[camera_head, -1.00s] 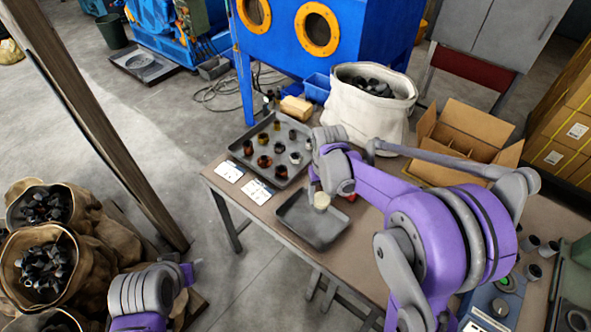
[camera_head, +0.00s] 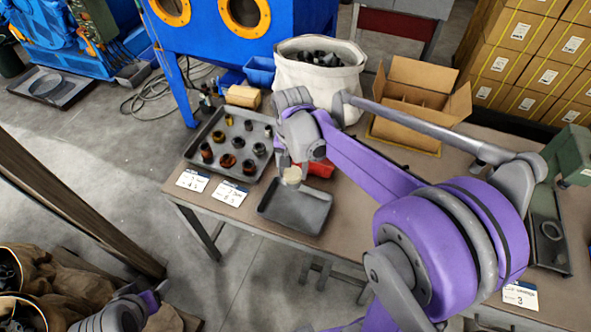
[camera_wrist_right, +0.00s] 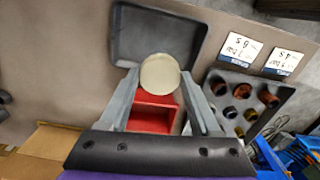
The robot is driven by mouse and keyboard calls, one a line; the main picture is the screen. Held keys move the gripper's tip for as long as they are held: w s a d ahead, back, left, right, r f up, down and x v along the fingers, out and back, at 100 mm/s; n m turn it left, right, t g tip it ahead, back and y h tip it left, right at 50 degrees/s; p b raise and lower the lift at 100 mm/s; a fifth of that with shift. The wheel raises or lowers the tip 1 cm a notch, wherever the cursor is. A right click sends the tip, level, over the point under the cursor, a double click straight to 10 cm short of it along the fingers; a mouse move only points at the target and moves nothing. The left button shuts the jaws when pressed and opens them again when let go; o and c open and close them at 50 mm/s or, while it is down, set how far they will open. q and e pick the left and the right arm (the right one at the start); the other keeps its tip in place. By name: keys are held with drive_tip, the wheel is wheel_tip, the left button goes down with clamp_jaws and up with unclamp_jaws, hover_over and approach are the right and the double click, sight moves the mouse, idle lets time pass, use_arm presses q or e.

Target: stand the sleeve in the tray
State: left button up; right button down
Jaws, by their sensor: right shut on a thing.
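My right gripper (camera_head: 291,172) is shut on a pale, cream-coloured round sleeve (camera_head: 292,177). In the right wrist view the sleeve (camera_wrist_right: 160,73) shows its flat round end between the two fingers. It is held over the near edge of an empty dark grey tray (camera_wrist_right: 150,25) there. In the head view the sleeve is over the far edge of this tray (camera_head: 296,212); its height above it is hard to judge. My left gripper (camera_head: 150,300) is low at the left, away from the table; its fingers are unclear.
A larger tray (camera_head: 190,157) with several dark and brass sleeves stands left of the empty one, with label cards (camera_head: 229,193) in front. A red bin (camera_head: 322,169) is close beside my right gripper. A white sack (camera_head: 335,78) and open carton (camera_head: 425,75) stand behind.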

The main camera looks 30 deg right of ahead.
drive_tip(key=shift+s+d+r+m, duration=0.2)
drive_tip(key=shift+s+d+m, duration=0.1)
drive_tip(key=shift+s+m, duration=0.15)
drive_tip(key=shift+w+m, duration=0.15)
drive_tip(key=shift+m, duration=0.1)
drive_tip(key=shift+w+f+b, duration=0.2)
drive_tip(key=shift+f+b, duration=0.1)
drive_tip(key=shift+f, duration=0.2)
wheel_tip(320, 180, down, 12)
drive_tip(key=b, duration=0.6)
drive_tip(key=shift+r+b, duration=0.2)
drive_tip(key=shift+b, duration=0.1)
use_arm(q)
drive_tip(key=s+f, duration=0.3)
drive_tip(key=f, duration=0.7)
drive_tip(key=shift+f+g+b, duration=0.3)
drive_tip(key=shift+g+b, duration=0.05)
drive_tip(key=shift+g, duration=0.05)
use_arm(e)
drive_tip(key=shift+f, duration=0.5)
use_arm(q)
drive_tip(key=shift+s+f+b, duration=0.1)
drive_tip(key=shift+f+b, duration=0.35)
drive_tip(key=shift+f, duration=0.05)
use_arm(e)
drive_tip(key=shift+f, duration=0.65)
unclamp_jaws()
drive_tip(key=shift+r, duration=0.1)
